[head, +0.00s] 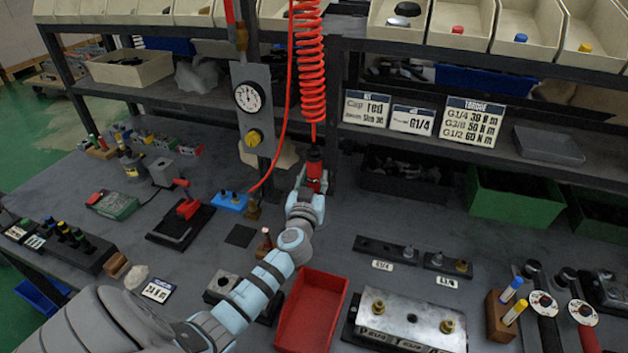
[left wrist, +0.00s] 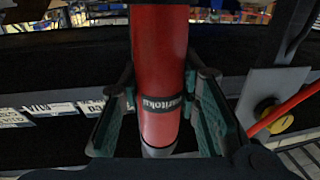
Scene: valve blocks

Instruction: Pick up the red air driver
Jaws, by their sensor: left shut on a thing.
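The red air driver (head: 315,166) hangs upright below a red coiled hose (head: 310,60) near the middle of the head view. My left gripper (head: 314,182) is around its lower part, shut on it. In the left wrist view the driver's red body (left wrist: 160,60) with a dark label band stands between the two green-padded fingers (left wrist: 160,115). Its lower tip is partly hidden by the gripper. My right gripper is not in view.
A panel with a gauge (head: 249,97) and a yellow knob stands left of the driver. A shelf with signs (head: 472,122) is behind. A red tray (head: 311,312) and a metal valve block (head: 412,318) lie on the bench in front.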

